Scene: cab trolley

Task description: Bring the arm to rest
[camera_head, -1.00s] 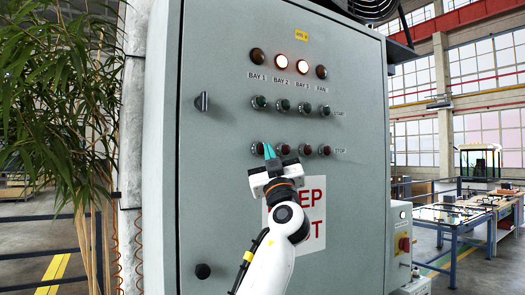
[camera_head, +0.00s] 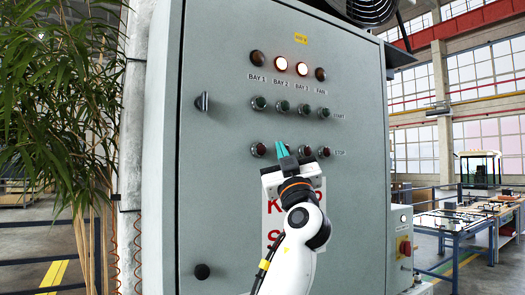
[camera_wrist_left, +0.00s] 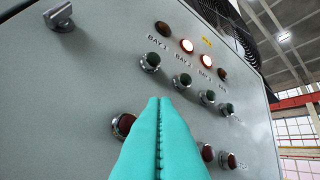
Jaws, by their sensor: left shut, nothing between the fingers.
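My left gripper (camera_head: 283,150) is in front of the grey control cabinet (camera_head: 225,190), at the row of red stop buttons. Its teal fingers are shut with nothing between them; they also show in the left wrist view (camera_wrist_left: 160,105). In the head view the fingers hide part of the stop row near the second button. The first stop button (camera_head: 258,150) and the last one (camera_head: 324,152) show clear of the fingers. I cannot tell whether the fingertips touch the panel. My right gripper is not in view.
Green start buttons (camera_head: 282,106) sit above the stop row. The Bay 2 lamp (camera_head: 281,64) and Bay 3 lamp (camera_head: 302,69) glow; the Bay 1 lamp (camera_head: 257,57) and Fan lamp (camera_head: 320,74) are dark. A leafy plant (camera_head: 60,90) stands left; a worktable (camera_head: 452,222) stands right.

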